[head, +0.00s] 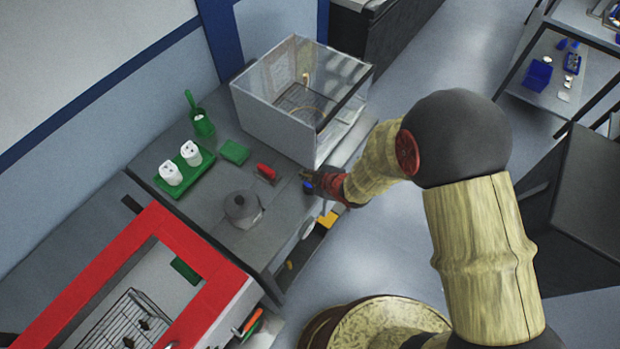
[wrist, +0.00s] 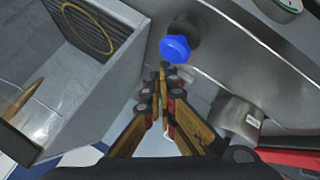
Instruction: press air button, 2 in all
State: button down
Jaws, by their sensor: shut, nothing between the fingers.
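The likely air button is a round blue knob (wrist: 175,48) on a dark base, on the grey metal surface in the upper middle of the wrist view. In the head view a small patch of blue (head: 308,188) shows at the bench's front edge, beside my gripper (head: 311,178). In the wrist view my gripper (wrist: 167,70) is shut and empty, its fingertips just below the blue knob in the picture. I cannot tell whether they touch it. A second button cannot be made out.
A clear-walled box (head: 290,125) stands behind my gripper on the bench. A red block (head: 266,173), a grey round part (head: 242,208) and a green tray (head: 184,170) with white parts lie to the left. A red-framed machine (head: 190,248) is at lower left.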

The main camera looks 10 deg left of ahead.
jog(key=shift+r, duration=0.1)
jog(key=shift+r+p, duration=1.7)
jog(key=shift+r, duration=0.8)
